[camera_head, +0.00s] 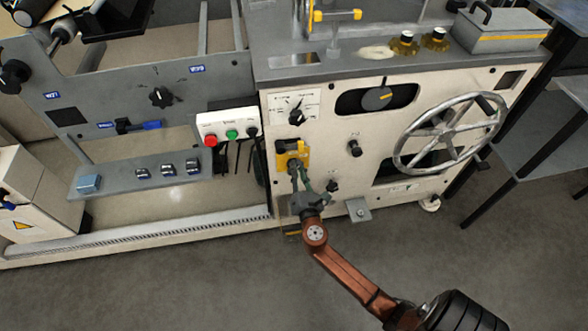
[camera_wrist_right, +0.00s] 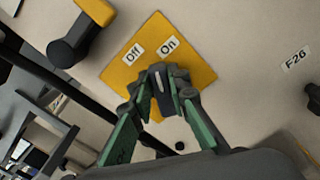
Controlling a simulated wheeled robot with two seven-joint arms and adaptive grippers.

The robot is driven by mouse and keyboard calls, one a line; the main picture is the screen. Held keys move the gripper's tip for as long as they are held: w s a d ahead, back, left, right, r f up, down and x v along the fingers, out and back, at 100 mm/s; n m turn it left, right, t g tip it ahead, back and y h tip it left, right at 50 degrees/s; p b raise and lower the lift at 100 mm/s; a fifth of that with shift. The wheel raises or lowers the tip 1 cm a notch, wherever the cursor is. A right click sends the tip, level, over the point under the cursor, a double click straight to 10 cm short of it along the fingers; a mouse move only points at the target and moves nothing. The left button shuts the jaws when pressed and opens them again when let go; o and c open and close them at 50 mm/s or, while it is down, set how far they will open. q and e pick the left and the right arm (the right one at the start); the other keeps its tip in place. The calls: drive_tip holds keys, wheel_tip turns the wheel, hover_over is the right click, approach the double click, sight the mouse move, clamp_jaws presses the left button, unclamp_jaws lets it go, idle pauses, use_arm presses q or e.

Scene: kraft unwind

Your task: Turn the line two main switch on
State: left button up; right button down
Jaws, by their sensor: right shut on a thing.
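The main switch has a yellow plate (camera_wrist_right: 192,70) with an Off label (camera_wrist_right: 133,54) and an On label (camera_wrist_right: 168,46). In the head view this yellow plate (camera_head: 283,147) is on the left part of the white machine front. In the wrist view the black switch knob (camera_wrist_right: 159,82) with a white mark sits between the green fingers of my right gripper (camera_wrist_right: 163,92). The gripper is shut on the knob. The mark points up towards the labels; I cannot tell exactly which one. In the head view my right gripper (camera_head: 297,178) covers the knob. My left gripper is not in view.
A yellow and black part (camera_wrist_right: 78,38) sticks out beside the plate in the wrist view. A button box (camera_head: 229,128) with red and green buttons is to the left. A large handwheel (camera_head: 450,132) is to the right. The floor in front (camera_head: 150,285) is clear.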

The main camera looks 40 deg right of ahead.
use_arm(q)
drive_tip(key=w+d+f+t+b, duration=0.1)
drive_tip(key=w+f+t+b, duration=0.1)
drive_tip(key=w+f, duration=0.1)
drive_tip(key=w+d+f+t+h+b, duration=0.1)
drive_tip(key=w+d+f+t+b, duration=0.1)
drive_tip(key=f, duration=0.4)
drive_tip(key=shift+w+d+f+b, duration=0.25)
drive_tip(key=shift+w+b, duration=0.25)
drive_tip(key=shift+b, duration=0.35)
use_arm(e)
drive_tip(key=shift+s+d+f+m, duration=0.1)
drive_tip(key=shift+f+m, duration=0.15)
drive_tip(key=shift+m, duration=1.75)
drive_tip(key=shift+d+f+m, duration=0.1)
drive_tip(key=shift+f+m, duration=0.15)
drive_tip(key=shift+m, duration=1.75)
drive_tip(key=shift+s+d+f+m, duration=0.1)
drive_tip(key=shift+f+m, duration=0.15)
drive_tip(key=shift+m, duration=1.75)
drive_tip(key=c, duration=1.8)
unclamp_jaws()
drive_tip(key=shift+c, duration=0.2)
